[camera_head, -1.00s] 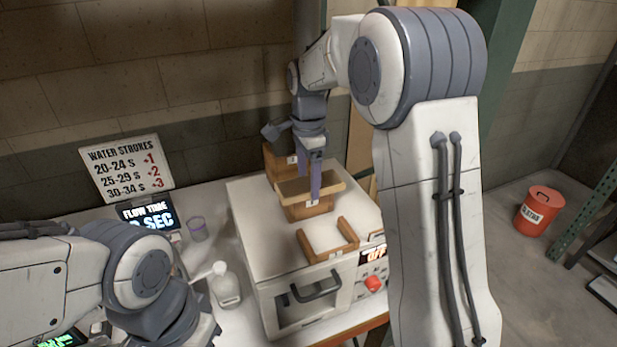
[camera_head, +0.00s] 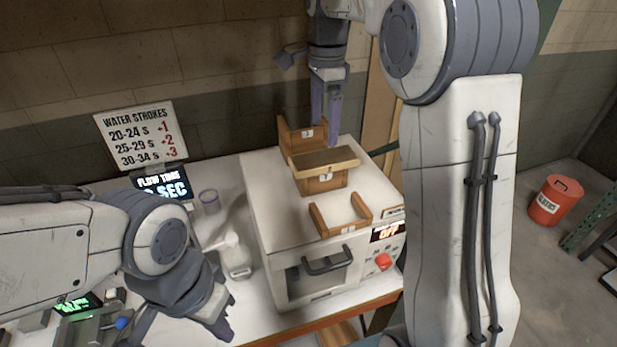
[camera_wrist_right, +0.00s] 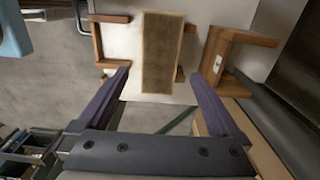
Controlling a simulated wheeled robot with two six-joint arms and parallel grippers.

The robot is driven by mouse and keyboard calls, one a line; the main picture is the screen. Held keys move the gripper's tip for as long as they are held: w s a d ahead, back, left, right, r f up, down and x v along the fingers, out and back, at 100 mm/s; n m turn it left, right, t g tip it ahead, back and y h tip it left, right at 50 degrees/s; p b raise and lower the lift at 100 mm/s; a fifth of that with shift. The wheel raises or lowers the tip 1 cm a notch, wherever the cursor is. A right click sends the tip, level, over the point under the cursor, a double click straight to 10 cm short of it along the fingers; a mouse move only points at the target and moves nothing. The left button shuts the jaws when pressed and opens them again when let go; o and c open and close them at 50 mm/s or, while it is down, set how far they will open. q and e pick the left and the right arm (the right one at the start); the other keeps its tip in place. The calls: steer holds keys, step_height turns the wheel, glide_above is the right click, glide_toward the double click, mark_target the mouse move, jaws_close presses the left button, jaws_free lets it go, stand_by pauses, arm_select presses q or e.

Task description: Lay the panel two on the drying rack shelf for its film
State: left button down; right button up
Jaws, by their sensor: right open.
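A flat brown panel (camera_head: 325,157) with a lighter rim lies across the middle wooden holder (camera_head: 322,183) on top of the white oven. It also shows in the right wrist view (camera_wrist_right: 162,52), lying between the two fingers' lines and beyond their tips. My right gripper (camera_head: 326,142) is open and empty, just above and behind the panel. My left gripper (camera_head: 222,325) is low at the front left, by the table; its jaws are not clear. I cannot read a number on the panel.
The white oven (camera_head: 265,215) carries an empty front holder (camera_head: 342,222) and a back holder (camera_head: 300,130). A white bottle (camera_head: 237,258) and a small cup (camera_head: 209,201) stand left of it. A red bin (camera_head: 553,203) stands on the floor at right.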

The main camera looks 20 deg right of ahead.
steer(key=s+a+f+n, duration=0.4)
steer(key=s+a+n, duration=0.8)
steer(key=a, duration=0.1)
steer(key=s+a+f+n, duration=0.1)
steer(key=s+f+n, duration=0.3)
steer(key=s+n, duration=0.2)
steer(key=s+a+f+n+y, duration=0.1)
steer(key=s+f+n, duration=0.3)
steer(key=s+n, duration=0.3)
steer(key=s, duration=0.4)
steer(key=shift+a, duration=0.35)
steer(key=shift+s+f, duration=0.1)
steer(key=shift+f, duration=0.05)
step_height(320, 180, down, 7)
steer(key=b, duration=0.7)
